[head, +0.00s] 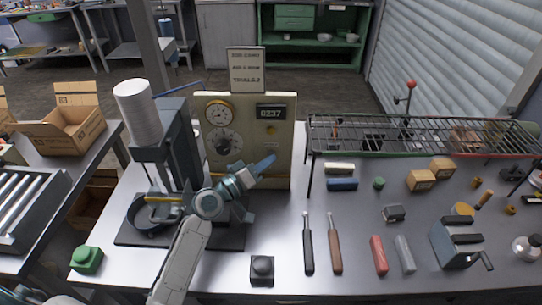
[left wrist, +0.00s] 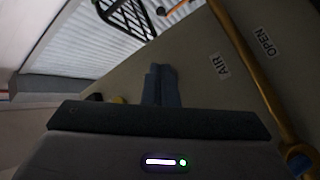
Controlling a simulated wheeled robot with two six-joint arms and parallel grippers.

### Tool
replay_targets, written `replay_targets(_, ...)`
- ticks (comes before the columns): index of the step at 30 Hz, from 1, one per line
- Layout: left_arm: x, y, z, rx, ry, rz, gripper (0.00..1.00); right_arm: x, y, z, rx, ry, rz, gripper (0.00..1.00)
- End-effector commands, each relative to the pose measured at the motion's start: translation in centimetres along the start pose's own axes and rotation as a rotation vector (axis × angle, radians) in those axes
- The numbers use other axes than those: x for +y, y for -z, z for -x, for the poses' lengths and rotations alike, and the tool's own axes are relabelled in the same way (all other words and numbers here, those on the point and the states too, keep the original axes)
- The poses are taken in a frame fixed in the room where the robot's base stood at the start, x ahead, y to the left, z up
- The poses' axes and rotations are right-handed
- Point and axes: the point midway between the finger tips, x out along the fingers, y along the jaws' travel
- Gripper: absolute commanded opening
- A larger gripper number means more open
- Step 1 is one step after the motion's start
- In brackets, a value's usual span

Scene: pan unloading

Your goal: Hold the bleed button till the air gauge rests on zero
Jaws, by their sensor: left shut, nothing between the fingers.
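A beige panel (head: 285,170) stands upright on the table. It carries a round yellow-rimmed air gauge (head: 219,113), whose needle is too small to read, a dark dial (head: 224,142), a dark digit display (head: 270,112) and a small orange knob or button (head: 270,129). I cannot tell which part is the bleed button. My left gripper (head: 267,161) is shut and empty, its blue fingers in front of the panel's lower right, below the orange part. In the left wrist view its fingers (left wrist: 162,85) point along the panel face (left wrist: 205,85), marked AIR and OPEN. My right gripper is out of view.
A dark machine with a white roll (head: 138,112) stands left of the panel. A green block (head: 86,259) and a black block (head: 262,270) sit near the front edge. A yellow pipe (left wrist: 252,75) crosses the wrist view.

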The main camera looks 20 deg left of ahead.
Motion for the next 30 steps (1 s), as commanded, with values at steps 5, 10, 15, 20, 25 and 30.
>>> replay_targets(5, 0.0, 0.0, 0.0, 0.0, 0.0, 0.0, 0.0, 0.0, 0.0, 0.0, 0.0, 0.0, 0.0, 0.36)
replay_targets(10, 0.0, 0.0, 0.0, 0.0, 0.0, 0.0, 0.0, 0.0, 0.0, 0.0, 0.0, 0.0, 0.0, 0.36)
replay_targets(15, 0.0, 0.0, 0.0, 0.0, 0.0, 0.0, 0.0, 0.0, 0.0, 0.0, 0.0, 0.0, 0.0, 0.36)
replay_targets(20, 0.0, 0.0, 0.0, 0.0, 0.0, 0.0, 0.0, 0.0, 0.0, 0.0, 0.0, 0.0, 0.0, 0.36)
replay_targets(25, 0.3, -0.4, 0.5, 0.0, 0.0, 0.0, 0.0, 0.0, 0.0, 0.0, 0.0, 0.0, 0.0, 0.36)
replay_targets(30, 0.7, -0.8, 1.1, 0.0, 0.0, 0.0, 0.0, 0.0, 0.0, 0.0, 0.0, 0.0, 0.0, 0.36)
